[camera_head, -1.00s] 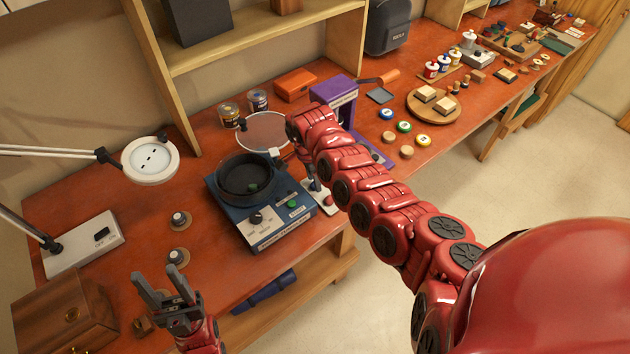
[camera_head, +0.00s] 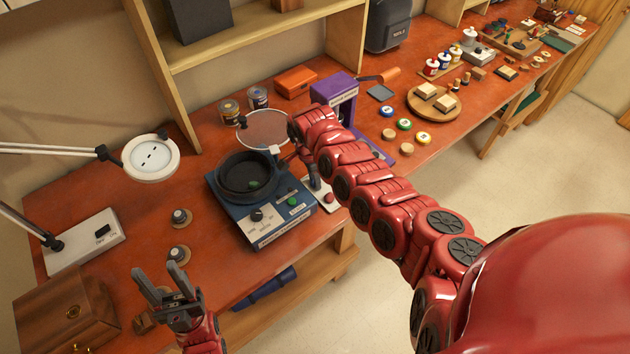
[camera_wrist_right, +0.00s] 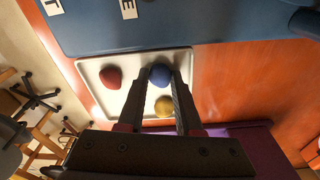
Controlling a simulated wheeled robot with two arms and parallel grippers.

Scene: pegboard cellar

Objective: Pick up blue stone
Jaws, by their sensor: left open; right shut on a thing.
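The blue stone (camera_wrist_right: 160,73) is between the two fingertips of my right gripper (camera_wrist_right: 159,80) in the right wrist view. The gripper is shut on it, over the white tray (camera_wrist_right: 132,103). I cannot tell whether the stone is clear of the tray. A red stone (camera_wrist_right: 111,77) and a yellow stone (camera_wrist_right: 163,106) lie apart from it on the tray. In the head view my right arm hides the right fingertips and the blue stone. My left gripper (camera_head: 157,276) is open and empty above the table's front left.
A blue machine with a dark bowl (camera_head: 247,177) stands beside the tray, with a green thing in the bowl. A purple device (camera_head: 336,92) stands behind my right arm. A wooden box (camera_head: 62,310) is at front left. Table between lamp base (camera_head: 86,243) and machine holds two small knobs.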

